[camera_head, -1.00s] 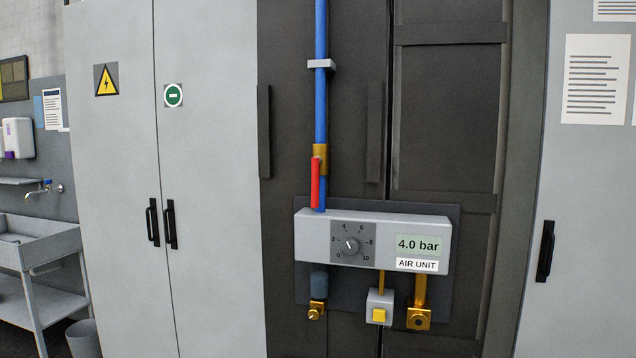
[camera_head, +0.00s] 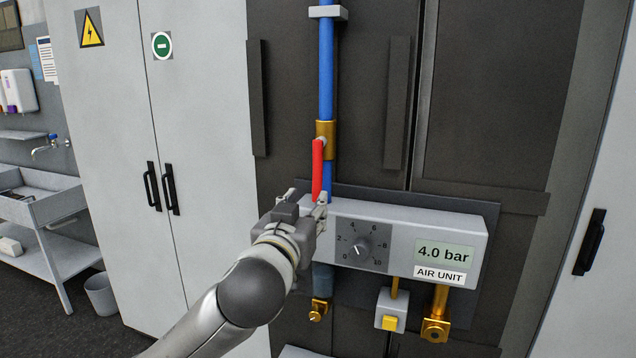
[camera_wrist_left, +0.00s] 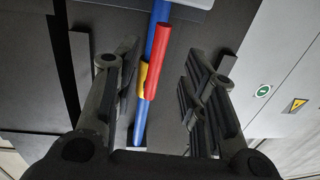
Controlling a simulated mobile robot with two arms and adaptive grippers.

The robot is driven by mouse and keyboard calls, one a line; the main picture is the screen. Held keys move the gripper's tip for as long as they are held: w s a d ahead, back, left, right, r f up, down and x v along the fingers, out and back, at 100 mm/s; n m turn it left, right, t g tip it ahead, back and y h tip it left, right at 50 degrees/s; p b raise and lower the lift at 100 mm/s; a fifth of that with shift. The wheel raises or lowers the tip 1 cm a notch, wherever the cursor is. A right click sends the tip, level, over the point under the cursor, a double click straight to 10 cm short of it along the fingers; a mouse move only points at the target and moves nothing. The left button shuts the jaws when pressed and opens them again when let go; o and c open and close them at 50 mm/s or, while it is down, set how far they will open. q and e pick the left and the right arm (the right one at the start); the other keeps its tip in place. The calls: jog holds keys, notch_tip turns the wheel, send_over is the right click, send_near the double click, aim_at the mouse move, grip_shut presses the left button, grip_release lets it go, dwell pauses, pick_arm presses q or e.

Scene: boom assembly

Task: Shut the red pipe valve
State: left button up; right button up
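The red valve lever (camera_head: 318,168) hangs down along the blue pipe (camera_head: 326,80) from the brass valve body (camera_head: 325,130), just above the air unit. My left gripper (camera_head: 308,200) is at the lever's lower end in the head view. In the left wrist view the open fingers (camera_wrist_left: 160,95) stand on both sides of the red lever (camera_wrist_left: 161,62), with clear gaps to each finger. The brass body (camera_wrist_left: 142,78) shows partly behind the lever. My right gripper is in neither view.
The air unit box (camera_head: 400,215) with dial (camera_head: 361,247) and 4.0 bar display (camera_head: 445,254) sits directly below and right of the gripper. A pipe clamp (camera_head: 328,13) is higher up. Grey cabinet doors (camera_head: 205,100) stand to the left.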

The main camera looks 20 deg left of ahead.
aim_at(316, 191)
pick_arm(q)
jog(key=w+p, duration=0.1)
jog(key=w, duration=0.1)
jog(key=w+p, duration=0.1)
jog(key=w, duration=0.2)
jog(key=shift+a+r, duration=0.15)
jog(key=shift+a, duration=0.05)
jog(key=w+p, duration=0.1)
jog(key=w, duration=0.3)
jog(key=shift+a, duration=0.1)
jog(key=shift+w, duration=0.1)
jog(key=shift+w+f, duration=0.1)
jog(key=shift+f, duration=0.1)
jog(key=shift+c, duration=0.5)
grip_shut()
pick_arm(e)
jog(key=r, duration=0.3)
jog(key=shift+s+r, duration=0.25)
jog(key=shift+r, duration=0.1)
